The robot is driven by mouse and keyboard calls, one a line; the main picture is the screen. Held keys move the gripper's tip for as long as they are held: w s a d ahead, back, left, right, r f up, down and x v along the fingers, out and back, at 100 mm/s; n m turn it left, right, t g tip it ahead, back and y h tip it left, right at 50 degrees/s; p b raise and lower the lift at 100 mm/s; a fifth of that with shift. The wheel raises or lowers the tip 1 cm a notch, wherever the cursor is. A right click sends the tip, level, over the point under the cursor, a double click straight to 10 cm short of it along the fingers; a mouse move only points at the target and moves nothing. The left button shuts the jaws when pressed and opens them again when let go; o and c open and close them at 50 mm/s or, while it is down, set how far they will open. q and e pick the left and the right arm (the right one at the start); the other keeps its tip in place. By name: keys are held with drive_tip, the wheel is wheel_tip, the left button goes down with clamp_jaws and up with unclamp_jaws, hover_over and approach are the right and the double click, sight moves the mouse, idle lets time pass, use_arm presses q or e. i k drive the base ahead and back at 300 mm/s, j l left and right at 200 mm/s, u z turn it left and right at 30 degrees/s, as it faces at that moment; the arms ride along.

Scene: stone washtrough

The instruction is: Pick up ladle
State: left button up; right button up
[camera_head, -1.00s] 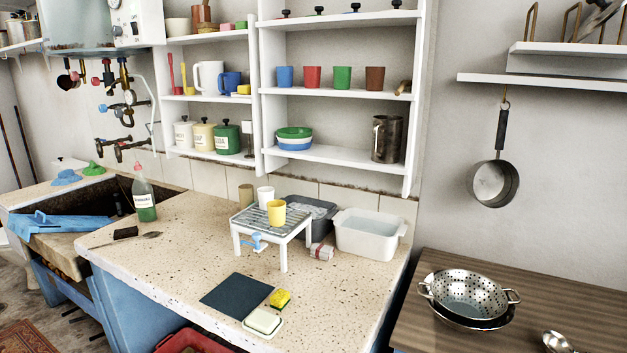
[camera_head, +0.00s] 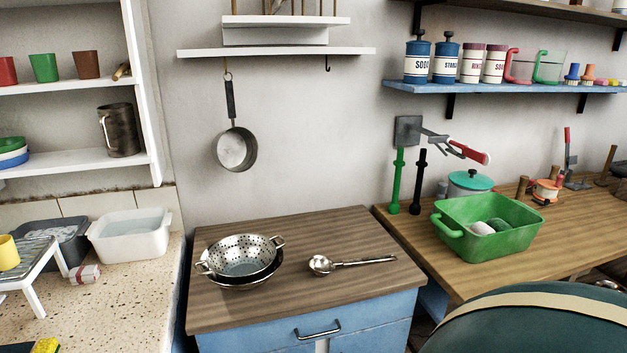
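A metal ladle (camera_head: 350,263) lies on the dark wood top of the blue cabinet (camera_head: 300,305). Its bowl is at the left and its handle points right. It lies to the right of a steel colander (camera_head: 242,256), apart from it. Neither of my grippers shows in the head view.
A small pan (camera_head: 236,148) hangs on the wall above the cabinet. A green basin (camera_head: 486,226) stands on the wooden table at the right. A dark green rounded thing (camera_head: 540,325) fills the lower right corner. The speckled counter (camera_head: 120,295) is at the left.

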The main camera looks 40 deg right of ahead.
sight(320, 265)
drive_tip(key=z, duration=1.6)
